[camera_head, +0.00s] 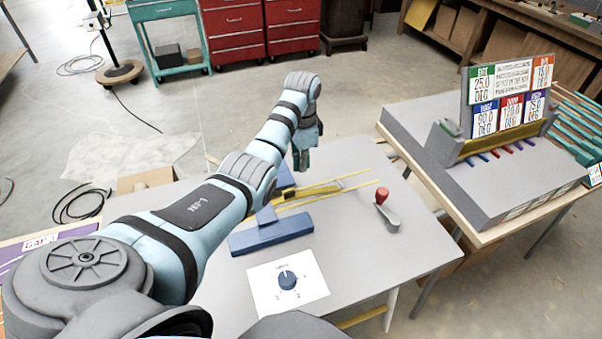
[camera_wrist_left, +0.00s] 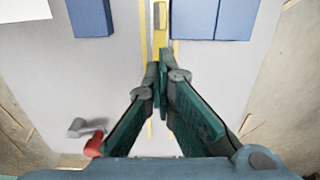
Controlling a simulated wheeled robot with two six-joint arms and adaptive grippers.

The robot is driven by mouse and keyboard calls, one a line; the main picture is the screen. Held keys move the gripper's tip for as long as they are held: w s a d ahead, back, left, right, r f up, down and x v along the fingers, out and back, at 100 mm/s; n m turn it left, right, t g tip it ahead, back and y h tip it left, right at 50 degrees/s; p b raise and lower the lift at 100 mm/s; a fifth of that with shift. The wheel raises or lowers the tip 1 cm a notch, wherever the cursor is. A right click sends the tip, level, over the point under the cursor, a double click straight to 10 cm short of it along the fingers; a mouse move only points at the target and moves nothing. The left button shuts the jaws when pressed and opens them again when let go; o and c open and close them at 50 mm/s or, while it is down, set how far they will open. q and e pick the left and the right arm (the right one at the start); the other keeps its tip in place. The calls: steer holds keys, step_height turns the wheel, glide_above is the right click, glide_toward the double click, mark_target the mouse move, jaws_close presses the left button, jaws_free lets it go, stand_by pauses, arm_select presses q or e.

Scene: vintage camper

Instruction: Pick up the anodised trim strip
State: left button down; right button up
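A yellow-gold trim strip (camera_head: 318,190) lies on the grey table between blue blocks, along thin yellow lines. In the left wrist view the strip (camera_wrist_left: 160,22) runs from the top edge down towards my fingertips. My left gripper (camera_head: 301,166) points down over the far part of the table. In its wrist view the teal fingers of the gripper (camera_wrist_left: 161,80) come together at the tips, with nothing visible held between them. The fingertips hide whatever lies directly beneath them. My right gripper is not in view.
A blue block (camera_head: 270,235) lies on the table (camera_head: 420,250) near a dial card (camera_head: 310,272). A red-knobbed lever (camera_head: 388,215) stands to the right. A grey stand with coloured labels (camera_head: 505,95) is on another bench. The table's front right is clear.

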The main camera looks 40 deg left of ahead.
arm_select(q)
steer(key=c, duration=2.3)
jaws_free()
steer(key=shift+r, duration=0.1)
steer(key=o, duration=1.8)
steer(key=shift+c, duration=0.3)
